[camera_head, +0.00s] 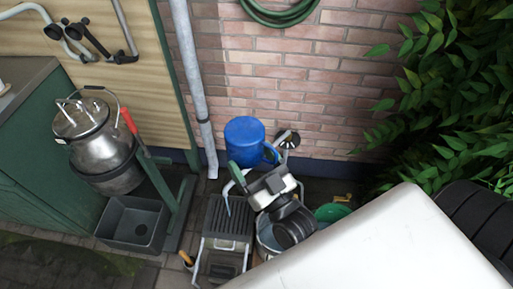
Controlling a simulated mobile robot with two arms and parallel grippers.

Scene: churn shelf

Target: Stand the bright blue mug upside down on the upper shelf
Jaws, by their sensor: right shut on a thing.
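The bright blue mug (244,137) is in the middle of the head view, in front of the brick wall. Its round top face looks closed and plain blue, so it seems to be base up. Its handle (271,154) is at its lower right. My right gripper (267,176) reaches up from the lower right and is shut at the mug's handle side. The exact contact of the fingers is too small to make out. My left gripper is not in view. I cannot make out an upper shelf in this view.
A grey drainpipe (191,80) runs down the brick wall (290,75). Leafy branches (455,75) crowd the right.

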